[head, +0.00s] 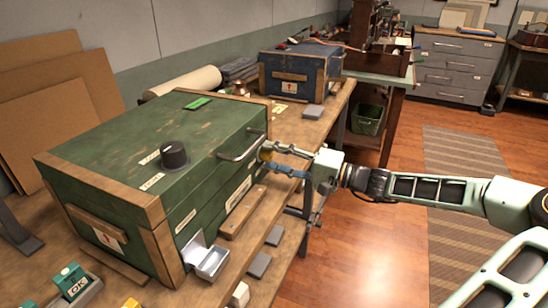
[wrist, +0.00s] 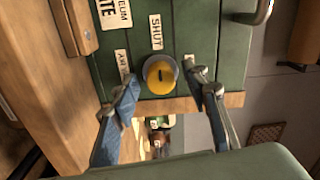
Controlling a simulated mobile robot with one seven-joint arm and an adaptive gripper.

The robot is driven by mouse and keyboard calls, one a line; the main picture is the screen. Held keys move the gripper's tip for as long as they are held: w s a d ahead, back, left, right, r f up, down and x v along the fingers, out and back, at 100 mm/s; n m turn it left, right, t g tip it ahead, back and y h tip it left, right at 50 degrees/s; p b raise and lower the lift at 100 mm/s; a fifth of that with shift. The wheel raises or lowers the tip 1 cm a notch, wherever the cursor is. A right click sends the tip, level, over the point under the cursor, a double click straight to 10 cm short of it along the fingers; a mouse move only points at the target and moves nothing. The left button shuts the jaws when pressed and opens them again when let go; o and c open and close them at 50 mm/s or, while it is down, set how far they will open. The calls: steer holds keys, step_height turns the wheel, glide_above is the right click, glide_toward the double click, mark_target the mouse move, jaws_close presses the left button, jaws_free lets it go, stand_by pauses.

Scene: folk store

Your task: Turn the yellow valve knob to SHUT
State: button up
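The yellow valve knob (wrist: 160,75) sits on the front face of the green box (head: 110,130), with a dark mark on its face. A white SHUT label (wrist: 156,32) is above it in the wrist view. Smaller labels lie to its left (wrist: 122,63) and right (wrist: 188,62). My gripper (wrist: 162,88) is open, with one blue-padded finger on each side of the knob. I cannot tell whether either finger touches it. In the head view my gripper (head: 268,159) is at the box's front face, and only a bit of yellow (head: 266,151) shows there.
A metal handle (head: 241,149) sticks out close to my gripper. A black knob (head: 174,155) stands on the box's top. A small metal tray (head: 211,262) and wooden strip (head: 243,212) are on the front side. A blue box (head: 300,72) stands farther back.

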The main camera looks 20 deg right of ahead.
steer(key=v, duration=1.2)
steer(key=shift+f, duration=0.1)
